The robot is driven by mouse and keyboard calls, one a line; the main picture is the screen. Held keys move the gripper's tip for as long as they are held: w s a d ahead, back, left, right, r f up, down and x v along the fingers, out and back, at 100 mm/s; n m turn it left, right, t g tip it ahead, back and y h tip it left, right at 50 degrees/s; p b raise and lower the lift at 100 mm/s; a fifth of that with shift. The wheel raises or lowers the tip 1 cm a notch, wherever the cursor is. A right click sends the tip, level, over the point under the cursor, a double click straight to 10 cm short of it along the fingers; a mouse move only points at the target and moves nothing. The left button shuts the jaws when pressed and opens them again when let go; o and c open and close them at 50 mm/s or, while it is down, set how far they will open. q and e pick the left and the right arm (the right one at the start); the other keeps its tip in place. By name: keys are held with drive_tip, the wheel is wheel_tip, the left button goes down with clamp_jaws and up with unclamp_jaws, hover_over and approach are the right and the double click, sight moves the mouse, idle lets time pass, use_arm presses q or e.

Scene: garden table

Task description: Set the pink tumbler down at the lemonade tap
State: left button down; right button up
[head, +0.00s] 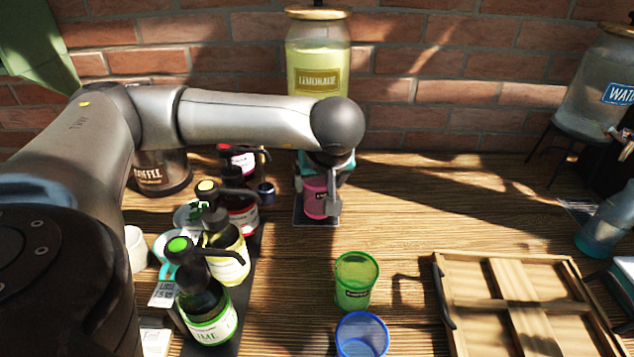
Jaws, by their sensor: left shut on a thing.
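The pink tumbler (316,205) is upright in front of the lemonade dispenser (318,55), over a small dark pad (301,222) on the table. I cannot tell whether its base touches the pad. My left gripper (319,190) is shut on the tumbler, with fingers at its left and right sides. The lemonade tap is hidden behind my left forearm and wrist. My right gripper is not in view.
A green tumbler (356,282) and a blue tumbler (361,337) stand front centre. Pump bottles, including a lime one (208,312), line the left. A wooden tray (520,295) lies front right, and a water dispenser (597,85) stands far right. The table right of the pink tumbler is clear.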

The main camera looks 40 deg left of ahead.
sight(317, 183)
use_arm(q)
drive_tip(key=shift+w+a+f, duration=0.7)
drive_tip(key=shift+a+f, duration=0.25)
drive_tip(key=shift+f, duration=0.05)
drive_tip(key=shift+f+b, duration=0.15)
drive_tip(key=shift+b, duration=0.15)
unclamp_jaws()
drive_tip(key=shift+r, duration=0.3)
drive_tip(key=p+v, duration=0.1)
drive_tip(key=v, duration=1.1)
drive_tip(key=shift+p, duration=0.4)
